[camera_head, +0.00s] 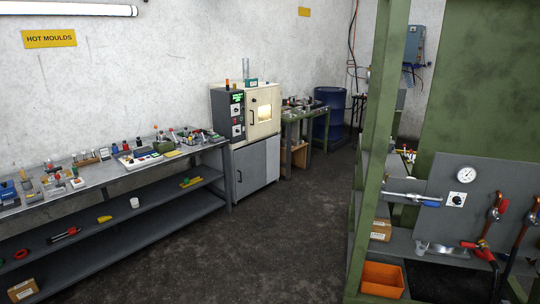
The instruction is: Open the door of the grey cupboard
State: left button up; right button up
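The grey cupboard (254,168) stands at mid distance near the back wall, beyond the right end of the long bench. It has a pale grey front with a small dark upright handle (239,176) near its left edge. Its door looks shut. A cream and dark grey oven-like unit (262,104) with a lit window sits on top of it. Neither of my grippers shows in the view.
A long metal bench (90,194) with a lower shelf (150,222) runs along the left wall, with many small items. A green frame (372,140) with a gauge panel stands at right. A blue drum (329,116) is farther back. Dark floor (270,245) between is clear.

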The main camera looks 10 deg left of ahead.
aim_at(249, 161)
jog(key=i+u, duration=0.15)
jog(key=i, duration=2.7)
